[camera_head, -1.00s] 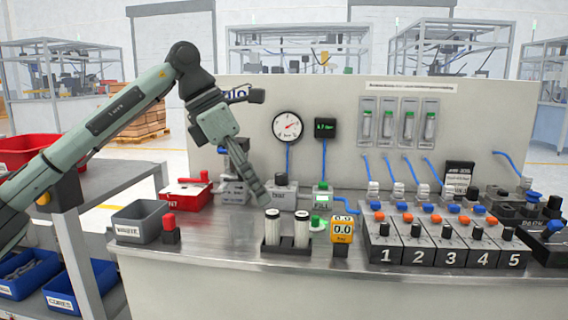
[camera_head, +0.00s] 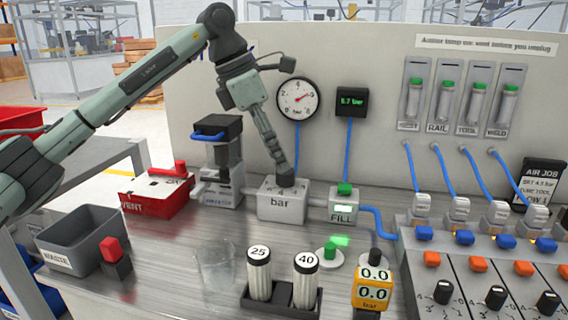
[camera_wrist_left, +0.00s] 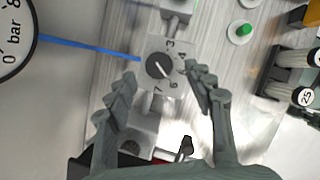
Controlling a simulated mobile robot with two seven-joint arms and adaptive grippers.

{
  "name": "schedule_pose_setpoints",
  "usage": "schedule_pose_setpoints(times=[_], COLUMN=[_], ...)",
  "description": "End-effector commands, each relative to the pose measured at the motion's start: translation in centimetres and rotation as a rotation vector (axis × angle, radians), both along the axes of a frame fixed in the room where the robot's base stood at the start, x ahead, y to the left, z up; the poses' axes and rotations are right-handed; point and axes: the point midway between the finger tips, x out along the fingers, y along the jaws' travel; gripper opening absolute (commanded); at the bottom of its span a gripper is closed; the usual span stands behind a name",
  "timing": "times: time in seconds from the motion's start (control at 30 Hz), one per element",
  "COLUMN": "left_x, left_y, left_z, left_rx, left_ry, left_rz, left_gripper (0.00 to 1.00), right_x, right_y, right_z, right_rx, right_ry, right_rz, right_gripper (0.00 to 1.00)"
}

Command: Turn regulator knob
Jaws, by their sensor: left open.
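The regulator (camera_head: 283,203) is a grey block marked "bar" on the bench. Its black knob (camera_head: 285,182) is largely hidden by my left gripper (camera_head: 284,172) in the head view. The round gauge (camera_head: 298,98) and the green display (camera_head: 352,101), reading about 5.7 bar, are on the back panel. My right gripper is out of view.
A FILL valve block (camera_head: 344,207) with a green button stands right of the regulator, joined to a blue hose. A grey pump-like unit (camera_head: 220,165) and red VENT box (camera_head: 155,195) stand left. Black-and-white cylinders (camera_head: 259,275) and a yellow meter (camera_head: 372,288) stand in front.

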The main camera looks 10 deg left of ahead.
Motion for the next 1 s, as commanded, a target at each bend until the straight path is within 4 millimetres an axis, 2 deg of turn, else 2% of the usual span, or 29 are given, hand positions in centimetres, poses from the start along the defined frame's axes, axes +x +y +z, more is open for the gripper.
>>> schedule_pose_setpoints(times=[0.1, 0.23, 0.6, 1.0], left_x=[0.2, 0.5, 0.6, 0.7], left_y=[-0.7, -1.1, -1.4, -1.4], left_z=[-1.7, -3.0, -3.6, -3.5], left_rx=[-0.001, -0.001, -0.001, -0.002], left_ry=[0.002, 0.0, -0.001, -0.001], left_rz=[-0.002, 0.0, -0.001, -0.001], left_gripper=[0.53, 0.53, 0.52, 0.03], right_x=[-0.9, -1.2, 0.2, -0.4], right_y=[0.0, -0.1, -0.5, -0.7], right_z=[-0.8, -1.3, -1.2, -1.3], right_rx=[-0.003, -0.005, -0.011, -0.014], right_ry=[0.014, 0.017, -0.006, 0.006], right_rz=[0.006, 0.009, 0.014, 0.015], right_gripper=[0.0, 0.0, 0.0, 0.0])
